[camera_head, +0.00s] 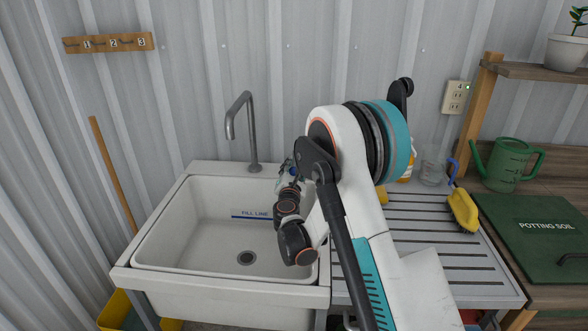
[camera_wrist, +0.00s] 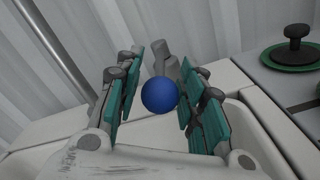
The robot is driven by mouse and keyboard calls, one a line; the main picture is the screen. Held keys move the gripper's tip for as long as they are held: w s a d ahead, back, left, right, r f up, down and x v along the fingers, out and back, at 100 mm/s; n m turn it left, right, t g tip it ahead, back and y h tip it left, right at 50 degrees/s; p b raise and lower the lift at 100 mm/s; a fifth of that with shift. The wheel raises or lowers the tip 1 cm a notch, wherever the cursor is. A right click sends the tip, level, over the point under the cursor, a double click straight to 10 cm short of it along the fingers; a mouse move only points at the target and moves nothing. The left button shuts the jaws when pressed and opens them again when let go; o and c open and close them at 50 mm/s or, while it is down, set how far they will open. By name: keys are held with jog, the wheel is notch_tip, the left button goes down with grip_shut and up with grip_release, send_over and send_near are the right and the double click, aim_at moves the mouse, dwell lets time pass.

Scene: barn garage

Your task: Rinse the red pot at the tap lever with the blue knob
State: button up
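The blue knob (camera_wrist: 158,95) shows as a round ball between the two teal-padded fingers of my gripper (camera_wrist: 165,75) in the wrist view. The fingers stand apart on either side of it. The right finger looks close to the knob, but I cannot tell whether it touches. In the head view my gripper (camera_head: 288,177) is at the sink's back right rim, with only a speck of blue visible there. The grey tap (camera_head: 252,135) rises behind the basin, its spout bending left. I cannot make out the red pot in either view.
The white sink (camera_head: 150,277) has an empty basin with a drain and a blue fill line. Right of it, a slatted drainboard (camera_head: 430,255) holds a yellow brush (camera_head: 463,210) and a clear glass (camera_head: 432,172). A green watering can (camera_head: 507,165) stands farther right. Corrugated wall rises behind.

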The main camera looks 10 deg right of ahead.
grip_shut()
jog(key=y, duration=0.1)
jog(key=d+n+y, duration=0.1)
jog(key=n+y, duration=0.1)
jog(key=shift+s+d+t, duration=0.25)
jog(key=shift+d+t, duration=0.05)
jog(key=shift+d, duration=0.1)
dwell(0.3)
jog(key=o, duration=0.5)
grip_release()
jog(key=shift+o, duration=0.2)
jog(key=shift+s, duration=0.1)
